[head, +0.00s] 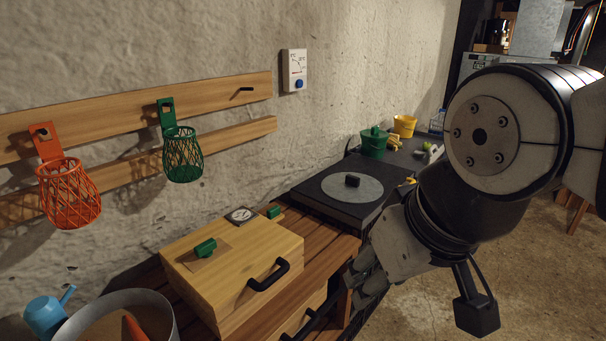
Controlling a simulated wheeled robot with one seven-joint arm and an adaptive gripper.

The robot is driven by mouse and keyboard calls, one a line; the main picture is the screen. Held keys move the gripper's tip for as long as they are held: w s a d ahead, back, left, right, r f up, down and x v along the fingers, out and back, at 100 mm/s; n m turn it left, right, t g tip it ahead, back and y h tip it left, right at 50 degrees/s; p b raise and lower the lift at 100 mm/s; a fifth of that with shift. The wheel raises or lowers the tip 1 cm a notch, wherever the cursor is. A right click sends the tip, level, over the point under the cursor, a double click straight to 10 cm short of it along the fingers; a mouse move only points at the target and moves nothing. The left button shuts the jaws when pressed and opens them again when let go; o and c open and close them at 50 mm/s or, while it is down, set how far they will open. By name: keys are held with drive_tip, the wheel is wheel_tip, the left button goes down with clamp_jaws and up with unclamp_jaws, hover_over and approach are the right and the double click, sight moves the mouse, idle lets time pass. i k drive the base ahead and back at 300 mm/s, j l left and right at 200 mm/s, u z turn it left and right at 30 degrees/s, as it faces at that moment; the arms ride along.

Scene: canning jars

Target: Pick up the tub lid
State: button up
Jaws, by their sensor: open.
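I cannot tell for sure which thing is the tub lid. A round grey lid-like disc (330,188) with a black knob lies flat on a black box-like unit (305,207). Behind it stands a green tub (373,148) with a green knobbed lid (375,132) on top. My gripper (356,279) is open, low in the middle right of the head view, in front of the black unit and beside the wooden box. It is apart from both lids. My arm partly hides it and its fingertips are hard to make out.
A wooden box (205,285) with a black handle and green knob stands on the slatted bench. A metal bucket (160,302) and blue watering can (45,315) are front left. A yellow bucket (404,125) stands behind. Orange (70,195) and green (182,158) baskets hang on the wall.

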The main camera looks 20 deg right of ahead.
sight(352, 187)
drive_tip(key=k+l+z, duration=0.1)
drive_tip(key=l+z, duration=0.35)
drive_tip(key=i+l+u, duration=0.2)
drive_tip(key=i+l, duration=1.6)
drive_tip(key=i+u, duration=0.1)
drive_tip(key=u, duration=0.3)
drive_tip(key=l+u, duration=0.1)
drive_tip(key=u, duration=0.3)
drive_tip(key=i+l+u, duration=0.1)
drive_tip(key=u, duration=0.35)
